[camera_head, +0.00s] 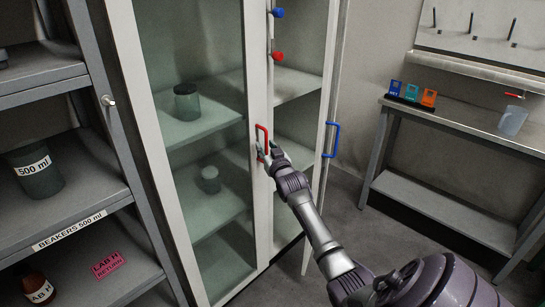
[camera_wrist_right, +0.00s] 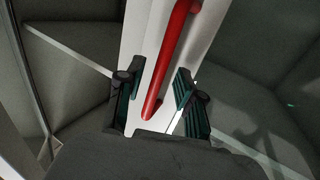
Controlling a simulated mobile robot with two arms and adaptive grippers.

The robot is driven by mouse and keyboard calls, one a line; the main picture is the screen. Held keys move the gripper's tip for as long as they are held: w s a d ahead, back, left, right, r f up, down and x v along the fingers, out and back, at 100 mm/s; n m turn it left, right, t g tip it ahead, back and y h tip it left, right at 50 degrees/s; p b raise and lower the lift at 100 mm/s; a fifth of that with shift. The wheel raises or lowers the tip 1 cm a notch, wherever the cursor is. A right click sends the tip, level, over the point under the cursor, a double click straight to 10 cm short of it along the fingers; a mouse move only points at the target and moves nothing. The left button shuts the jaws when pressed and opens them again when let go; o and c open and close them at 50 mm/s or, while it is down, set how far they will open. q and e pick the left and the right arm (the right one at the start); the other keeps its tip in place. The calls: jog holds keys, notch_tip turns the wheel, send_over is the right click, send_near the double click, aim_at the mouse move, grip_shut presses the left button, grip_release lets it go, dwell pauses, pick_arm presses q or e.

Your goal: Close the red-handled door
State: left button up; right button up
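The red-handled door (camera_head: 190,75) is a tall glass door with a white frame on the left side of the cabinet. I cannot tell whether it is fully shut or slightly ajar. Its red handle (camera_head: 262,130) is a vertical bar near the door's right edge. My right gripper (camera_head: 268,154) is at the lower end of this handle. In the right wrist view, the red handle (camera_wrist_right: 170,55) runs between the two fingers of my right gripper (camera_wrist_right: 157,92). The fingers are spread, with a gap on both sides of the bar. My left gripper is not in view.
A blue-handled door (camera_head: 331,140) stands to the right, apparently swung open. Blue (camera_head: 278,13) and red (camera_head: 277,57) knobs sit above the handle. A shelf rack (camera_head: 85,185) is close on the left. A bench (camera_head: 455,120) stands right; floor between is clear.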

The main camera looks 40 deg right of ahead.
jog(key=v, duration=1)
jog(key=shift+s, duration=0.35)
jog(key=shift+a, duration=0.15)
